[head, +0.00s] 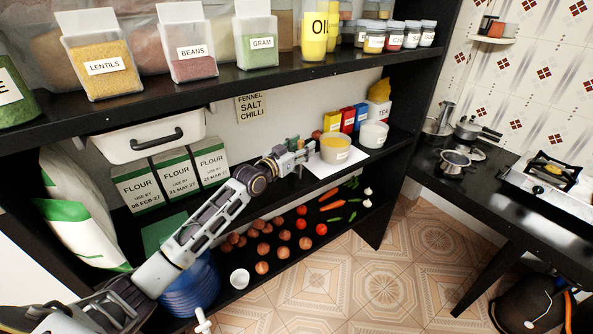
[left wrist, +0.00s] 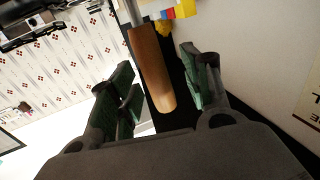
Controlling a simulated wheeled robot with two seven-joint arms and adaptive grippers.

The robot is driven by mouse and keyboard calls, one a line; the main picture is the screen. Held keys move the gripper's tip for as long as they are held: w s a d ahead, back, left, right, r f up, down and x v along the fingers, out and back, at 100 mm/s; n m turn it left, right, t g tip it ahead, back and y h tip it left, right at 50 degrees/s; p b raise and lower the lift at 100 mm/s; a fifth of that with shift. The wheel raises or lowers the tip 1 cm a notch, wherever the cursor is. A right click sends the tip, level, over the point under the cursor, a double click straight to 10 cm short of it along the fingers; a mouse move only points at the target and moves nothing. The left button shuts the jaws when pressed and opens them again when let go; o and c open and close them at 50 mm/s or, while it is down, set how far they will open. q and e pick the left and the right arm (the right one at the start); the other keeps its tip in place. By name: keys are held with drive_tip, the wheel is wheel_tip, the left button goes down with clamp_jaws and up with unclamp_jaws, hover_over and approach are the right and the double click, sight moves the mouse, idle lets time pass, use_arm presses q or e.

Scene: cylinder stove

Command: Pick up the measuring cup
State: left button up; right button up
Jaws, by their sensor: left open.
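The measuring cup shows mainly as a wooden handle (left wrist: 152,70) with a metal shaft in the left wrist view. In the head view its brown handle end (head: 317,135) shows small beside the tub of yellow contents (head: 335,149). Its bowl is not visible. My left gripper (head: 308,150) is open at the middle shelf, just left of the tub. In the left wrist view the handle lies between the two green-padded fingers (left wrist: 160,85), with gaps on both sides. My right gripper is not in view.
Flour packs (head: 174,174) and a white bin (head: 150,138) stand left of my gripper. A white tub (head: 373,134) and small coloured boxes (head: 347,119) stand close on the right. The upper shelf (head: 250,78) runs above. A stove table (head: 480,200) is farther right.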

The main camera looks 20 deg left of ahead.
use_arm(q)
clamp_jaws()
idle(0.4)
drive_tip(key=shift+r, duration=0.2)
drive_tip(key=shift+r+b, duration=0.55)
drive_tip(key=shift+r, duration=4.3)
drive_tip(key=c, duration=0.7)
unclamp_jaws()
clamp_jaws()
